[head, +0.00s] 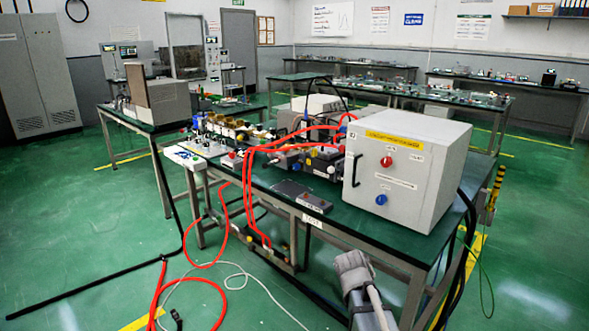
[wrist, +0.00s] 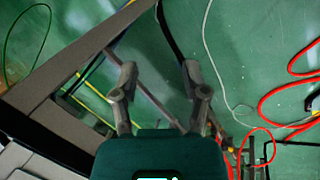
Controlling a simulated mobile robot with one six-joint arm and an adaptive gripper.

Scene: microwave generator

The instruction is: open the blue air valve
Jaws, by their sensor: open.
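A round blue knob (head: 381,200) sits low on the front face of a light grey box (head: 420,185) on the near bench, below a red knob (head: 387,161). Its label is too small to read, so I cannot tell for sure that it is the air valve. My gripper (wrist: 158,78) is open and empty in the wrist view, its two fingers spread above the green floor beside the bench frame. The blue knob does not show in the wrist view. In the head view my arm shows at the bottom, in front of the bench and below the box.
The near bench (head: 262,178) carries equipment and red hoses (head: 262,155). More red hose (head: 185,283) and a white cable (head: 262,272) lie on the floor. Black cables (head: 463,255) hang at the bench's right end. Green floor (head: 90,225) is open at left.

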